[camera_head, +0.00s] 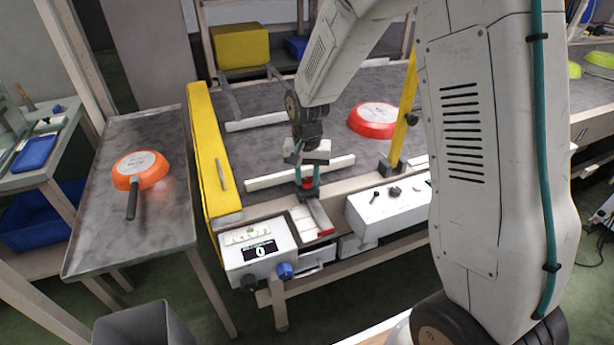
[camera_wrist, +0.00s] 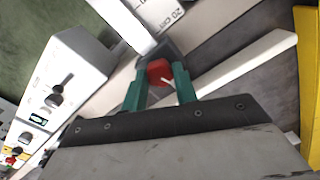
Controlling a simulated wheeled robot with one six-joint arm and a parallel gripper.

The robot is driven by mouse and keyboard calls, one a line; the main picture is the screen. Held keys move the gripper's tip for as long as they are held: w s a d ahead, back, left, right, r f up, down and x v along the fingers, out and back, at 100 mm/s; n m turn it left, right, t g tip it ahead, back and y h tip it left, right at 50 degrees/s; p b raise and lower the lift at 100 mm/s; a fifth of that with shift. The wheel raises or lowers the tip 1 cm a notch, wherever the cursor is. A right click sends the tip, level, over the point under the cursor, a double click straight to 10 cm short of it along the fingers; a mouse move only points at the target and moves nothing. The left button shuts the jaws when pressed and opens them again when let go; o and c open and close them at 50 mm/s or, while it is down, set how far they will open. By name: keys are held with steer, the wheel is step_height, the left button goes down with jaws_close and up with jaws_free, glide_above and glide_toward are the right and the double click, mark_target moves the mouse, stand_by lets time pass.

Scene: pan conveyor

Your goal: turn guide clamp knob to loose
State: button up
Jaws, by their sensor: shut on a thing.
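The guide clamp knob is red with a white pointer line. In the wrist view the knob (camera_wrist: 159,72) sits between the two green fingers of my gripper (camera_wrist: 157,85), which is shut on it. In the head view my gripper (camera_head: 307,178) points down at the near edge of the conveyor, with a bit of the red knob (camera_head: 307,183) showing between its fingers. The knob sits on a dark clamp block (camera_head: 310,197) at the guide's scale. The fingers hide the sides of the knob. I cannot read any loose or tight mark.
A white guide rail (camera_head: 265,179) runs beside the clamp. A control box with a display (camera_head: 258,252) stands at left, and a white switch panel (camera_head: 380,207) at right. A yellow post (camera_head: 404,115) rises close by. A red pan (camera_head: 374,120) lies on the belt; an orange pan (camera_head: 141,168) lies on the left table.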

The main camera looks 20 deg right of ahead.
mark_target(307, 180)
steer(key=n, duration=1.4)
stand_by(0.4)
steer(key=o, duration=1)
steer(key=shift+c, duration=0.2)
step_height(307, 180, up, 8)
steer(key=shift+f, duration=0.1)
